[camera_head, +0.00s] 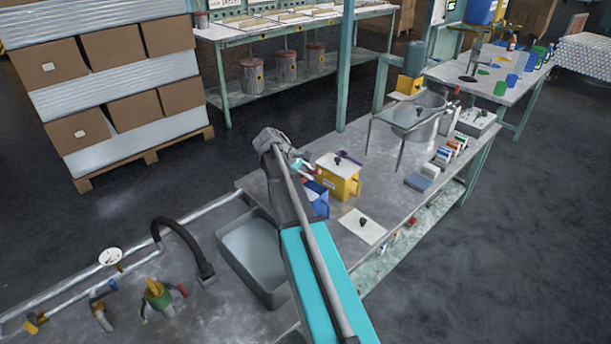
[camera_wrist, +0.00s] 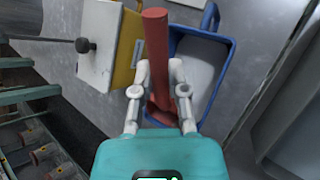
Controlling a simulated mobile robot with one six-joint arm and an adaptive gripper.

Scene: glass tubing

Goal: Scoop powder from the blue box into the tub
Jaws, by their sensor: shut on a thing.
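My gripper (camera_head: 308,170) is over the table, next to the blue box (camera_head: 318,199). In the wrist view my gripper (camera_wrist: 160,72) is shut on a red rod-like handle (camera_wrist: 156,32). The blue box (camera_wrist: 222,48) lies beneath and to the right of the handle, with pale grey powder (camera_wrist: 197,66) inside. The grey tub (camera_head: 254,246) stands to the left of the box in the head view, partly behind my arm. Its bottom looks bare.
A yellow box (camera_head: 346,185) with a white, knobbed lid stands close beside the blue box. A white lid (camera_head: 362,226) with a black knob lies in front. A black curved tap (camera_head: 185,240) stands left of the tub.

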